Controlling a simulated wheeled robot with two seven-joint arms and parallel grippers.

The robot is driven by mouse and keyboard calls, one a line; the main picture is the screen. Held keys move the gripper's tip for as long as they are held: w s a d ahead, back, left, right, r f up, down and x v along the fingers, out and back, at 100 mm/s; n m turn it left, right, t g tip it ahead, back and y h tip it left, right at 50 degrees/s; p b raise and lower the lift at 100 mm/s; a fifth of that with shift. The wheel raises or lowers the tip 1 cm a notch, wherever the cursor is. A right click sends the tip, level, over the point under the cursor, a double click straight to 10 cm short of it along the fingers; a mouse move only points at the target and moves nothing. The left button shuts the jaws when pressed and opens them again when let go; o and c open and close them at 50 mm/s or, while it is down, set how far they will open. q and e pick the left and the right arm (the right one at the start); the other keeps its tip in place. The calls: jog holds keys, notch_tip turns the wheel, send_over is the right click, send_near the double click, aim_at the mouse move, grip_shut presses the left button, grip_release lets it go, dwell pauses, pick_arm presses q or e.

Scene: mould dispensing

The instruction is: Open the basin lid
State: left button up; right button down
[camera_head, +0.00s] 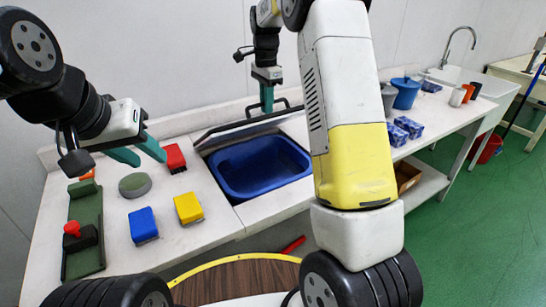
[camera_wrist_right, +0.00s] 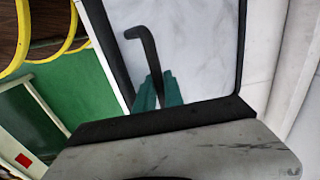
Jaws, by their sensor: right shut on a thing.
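The blue basin (camera_head: 259,167) is set into the white counter and its inside is uncovered in the head view. The dark-edged lid (camera_head: 236,127) is raised at the basin's back edge, seen nearly edge-on. In the right wrist view the lid (camera_wrist_right: 205,45) looks like a pale panel in a dark frame, with a dark bent handle (camera_wrist_right: 148,48). My right gripper (camera_head: 267,106) is shut on the handle behind the basin; its teal fingers (camera_wrist_right: 157,90) show at the bar. My left gripper (camera_head: 140,153) is open and empty above the counter, left of the basin.
Red (camera_head: 175,158), yellow (camera_head: 188,208) and blue (camera_head: 143,225) blocks and a grey-green disc (camera_head: 134,185) lie left of the basin. A green fixture (camera_head: 84,232) stands further left. Blue boxes (camera_head: 408,127) and a blue bucket (camera_head: 405,94) stand right. My right arm hides part of the counter.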

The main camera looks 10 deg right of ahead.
jog(key=shift+w+a+r, duration=0.3)
jog(key=shift+w+r, duration=0.45)
jog(key=shift+w+a+r, duration=0.25)
jog(key=shift+w+r, duration=0.45)
jog(key=shift+w, duration=0.05)
jog(key=shift+w+a+r, duration=0.3)
jog(key=shift+w+r, duration=0.35)
jog(key=shift+w, duration=0.2)
jog(key=shift+w+a+r, duration=0.3)
jog(key=shift+w+r, duration=0.3)
jog(key=shift+w, duration=0.2)
jog(key=c, duration=0.6)
grip_release()
